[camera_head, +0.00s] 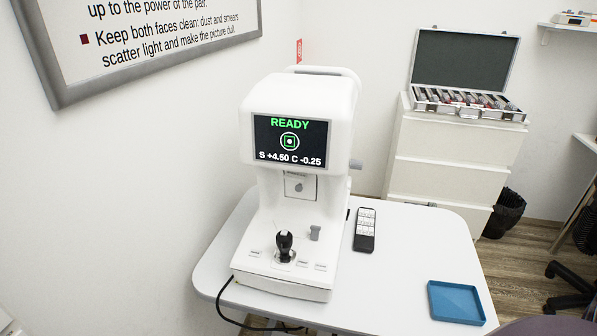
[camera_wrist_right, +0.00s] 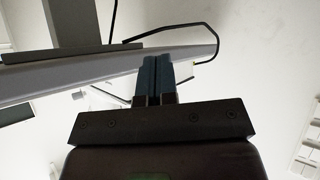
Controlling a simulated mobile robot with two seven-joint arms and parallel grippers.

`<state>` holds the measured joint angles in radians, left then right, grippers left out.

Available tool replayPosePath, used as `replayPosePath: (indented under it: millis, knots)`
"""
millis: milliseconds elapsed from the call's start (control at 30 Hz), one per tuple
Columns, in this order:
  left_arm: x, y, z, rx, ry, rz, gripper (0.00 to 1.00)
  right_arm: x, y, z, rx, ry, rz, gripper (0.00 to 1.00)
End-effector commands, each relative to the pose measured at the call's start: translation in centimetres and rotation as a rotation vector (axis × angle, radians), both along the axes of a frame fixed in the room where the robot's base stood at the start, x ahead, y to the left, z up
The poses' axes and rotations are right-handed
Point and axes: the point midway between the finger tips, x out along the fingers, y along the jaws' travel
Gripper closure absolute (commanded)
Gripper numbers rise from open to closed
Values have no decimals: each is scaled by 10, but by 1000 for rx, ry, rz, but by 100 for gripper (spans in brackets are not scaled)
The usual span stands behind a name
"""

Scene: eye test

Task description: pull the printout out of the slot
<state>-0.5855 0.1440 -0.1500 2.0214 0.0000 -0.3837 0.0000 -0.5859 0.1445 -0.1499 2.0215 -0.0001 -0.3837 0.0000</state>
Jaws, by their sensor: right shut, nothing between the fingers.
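A white eye-testing machine (camera_head: 291,215) stands on a white table, its screen (camera_head: 290,141) reading READY in green. Below the screen is a small pale square panel (camera_head: 300,187) with a round mark and a dark line above it. I cannot tell whether this is the slot or a printout; no paper is clearly seen sticking out. In the right wrist view my right gripper (camera_wrist_right: 154,62) is shut and empty, its blue-grey fingers together. They overlap the edge of a grey slab, perhaps the tabletop; contact cannot be told. My left gripper is in neither view.
The machine has a black joystick (camera_head: 284,246). On the table (camera_head: 400,285) lie a dark handset (camera_head: 365,230) and a blue tray (camera_head: 455,302). A black cable (camera_head: 226,309) hangs at the front edge. Behind, an open lens case (camera_head: 465,97) sits on white drawers (camera_head: 445,165).

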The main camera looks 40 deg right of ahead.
Motion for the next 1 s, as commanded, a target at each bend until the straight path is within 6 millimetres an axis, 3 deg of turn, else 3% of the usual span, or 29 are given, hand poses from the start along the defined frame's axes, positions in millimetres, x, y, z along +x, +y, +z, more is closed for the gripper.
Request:
replayPosePath:
  millis: [33, 200, 267, 467, 700, 867, 1000]
  knots:
    - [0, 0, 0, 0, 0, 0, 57, 0, 0, 0, 0, 0, 0, 100]
    - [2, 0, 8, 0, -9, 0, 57, 13, 1, 14, -1, -32, 7, 74]
    - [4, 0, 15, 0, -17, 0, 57, 28, 3, 28, -2, -64, 16, 74]
    - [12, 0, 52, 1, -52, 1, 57, 95, 19, 96, 22, -200, 69, 74]
    - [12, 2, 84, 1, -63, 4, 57, 167, 53, 181, 313, -408, 116, 74]
    - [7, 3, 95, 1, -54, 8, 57, 201, 64, 234, 556, -553, 101, 74]
    - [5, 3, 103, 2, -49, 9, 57, 224, 62, 272, 769, -661, 46, 74]
